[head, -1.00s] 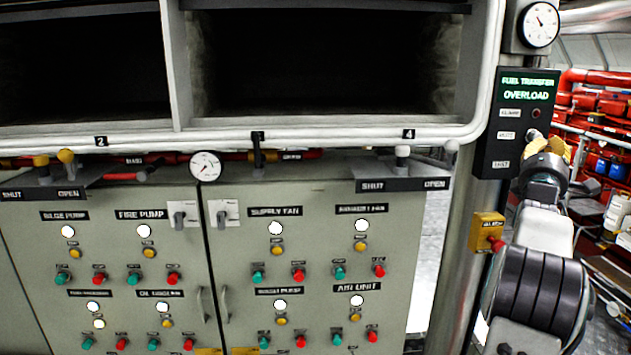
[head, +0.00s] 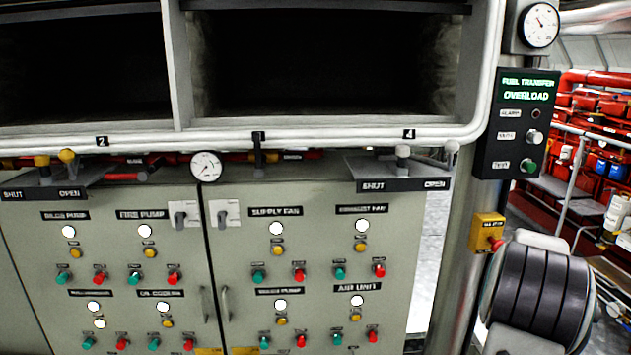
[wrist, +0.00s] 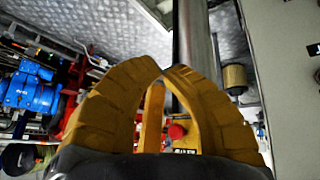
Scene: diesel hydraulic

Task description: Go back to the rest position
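In the wrist view, the two yellow fingers of my gripper (wrist: 163,70) curve inward and their tips come together, with nothing held between them. In the head view the gripper is out of sight; only my dark ribbed arm part shows at the lower right. The black fuel transfer panel (head: 515,123) with lit green "OVERLOAD" text is fully uncovered, showing a pale knob (head: 534,137) and a green knob (head: 528,166). A yellow box (head: 487,231) with a red button is on the post just left of my arm; it also shows beyond the fingers in the wrist view (wrist: 152,118).
A grey control cabinet (head: 318,200) with several lamps and buttons fills the left and middle. A metal post (head: 460,265) stands between it and my arm. Red pipework (head: 598,100) lies behind at right. A gauge (head: 540,25) sits above the panel.

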